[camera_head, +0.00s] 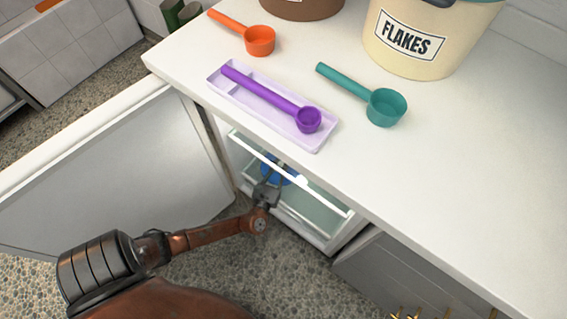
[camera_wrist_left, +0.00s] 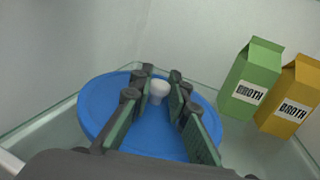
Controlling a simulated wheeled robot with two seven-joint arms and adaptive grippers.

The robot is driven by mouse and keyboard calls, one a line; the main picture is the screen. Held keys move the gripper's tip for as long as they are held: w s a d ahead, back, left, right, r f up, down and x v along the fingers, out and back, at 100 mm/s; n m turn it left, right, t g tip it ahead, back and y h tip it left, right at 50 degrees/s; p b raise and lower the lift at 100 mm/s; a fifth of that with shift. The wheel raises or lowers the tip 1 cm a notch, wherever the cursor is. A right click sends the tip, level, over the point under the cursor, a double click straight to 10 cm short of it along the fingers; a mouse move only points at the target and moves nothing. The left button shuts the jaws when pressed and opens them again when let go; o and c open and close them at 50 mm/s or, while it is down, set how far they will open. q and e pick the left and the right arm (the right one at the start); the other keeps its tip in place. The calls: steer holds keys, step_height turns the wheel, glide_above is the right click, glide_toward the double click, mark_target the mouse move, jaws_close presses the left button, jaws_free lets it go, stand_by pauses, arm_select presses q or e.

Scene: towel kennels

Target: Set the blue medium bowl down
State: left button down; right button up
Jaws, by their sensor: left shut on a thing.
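The blue medium bowl (camera_wrist_left: 105,110) shows in the left wrist view as a round blue top with a white knob (camera_wrist_left: 159,88) near its middle. Its sides are hidden from above. My left gripper (camera_wrist_left: 162,80) has its fingers on either side of the knob and is shut on it. In the head view the blue bowl (camera_head: 270,169) shows only in part, inside the open cabinet under the counter, behind my left gripper (camera_head: 273,182). I cannot tell whether the bowl touches the shelf (camera_wrist_left: 232,152). My right gripper is not in view.
Green (camera_wrist_left: 250,77) and yellow (camera_wrist_left: 290,95) broth cartons stand right of the bowl. The cabinet door (camera_head: 120,175) is open at left. A white bar (camera_head: 290,172) crosses the cabinet opening. Scoops, a lilac tray (camera_head: 225,88) and a flakes bin (camera_head: 415,55) are on the counter.

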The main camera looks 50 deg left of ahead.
arm_select(q)
steer(key=c, duration=1.8)
jaws_free()
steer(key=shift+c, duration=0.2)
